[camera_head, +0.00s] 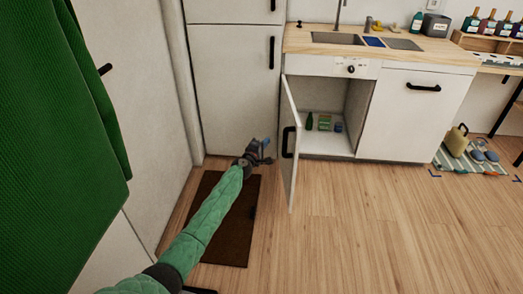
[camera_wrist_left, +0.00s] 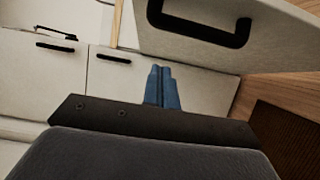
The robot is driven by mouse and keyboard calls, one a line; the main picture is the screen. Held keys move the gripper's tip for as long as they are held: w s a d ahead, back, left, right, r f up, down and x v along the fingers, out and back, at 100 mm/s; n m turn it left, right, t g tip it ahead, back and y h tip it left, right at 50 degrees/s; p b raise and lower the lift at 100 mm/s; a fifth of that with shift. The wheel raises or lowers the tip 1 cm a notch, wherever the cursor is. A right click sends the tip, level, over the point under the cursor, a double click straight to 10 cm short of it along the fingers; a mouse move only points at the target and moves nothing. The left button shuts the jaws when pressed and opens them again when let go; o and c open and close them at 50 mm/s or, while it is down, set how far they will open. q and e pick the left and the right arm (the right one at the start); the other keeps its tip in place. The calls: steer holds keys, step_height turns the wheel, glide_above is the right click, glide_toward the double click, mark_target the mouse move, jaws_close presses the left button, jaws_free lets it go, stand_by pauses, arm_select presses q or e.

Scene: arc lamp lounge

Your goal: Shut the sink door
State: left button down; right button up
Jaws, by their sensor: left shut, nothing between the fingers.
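The sink door (camera_head: 290,145) is white with a black handle and stands wide open, swung out to the left of the sink cabinet. The open cabinet (camera_head: 330,103) shows a green bottle and small boxes inside. My left gripper (camera_head: 267,151) is to the left of the door, near its outer face and handle, and appears apart from it. In the left wrist view its blue fingers (camera_wrist_left: 162,88) are together and empty. The door (camera_wrist_left: 205,45) with its black handle (camera_wrist_left: 200,24) shows above the fingers there. My right gripper is in neither view.
A tall white fridge (camera_head: 232,85) stands behind my left gripper. A dark brown mat (camera_head: 232,240) lies below my arm. A green curtain (camera_head: 55,100) hangs at the left. Wooden floor is clear in front of the cabinet; shoes and a watering can sit at the right.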

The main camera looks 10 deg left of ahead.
arm_select(q)
steer(key=w+d+b, duration=0.1)
steer(key=w+d, duration=0.3)
steer(key=d, duration=0.1)
steer(key=shift+w, duration=0.35)
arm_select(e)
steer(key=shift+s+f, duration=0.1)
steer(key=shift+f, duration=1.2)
arm_select(q)
steer(key=shift+d, duration=0.25)
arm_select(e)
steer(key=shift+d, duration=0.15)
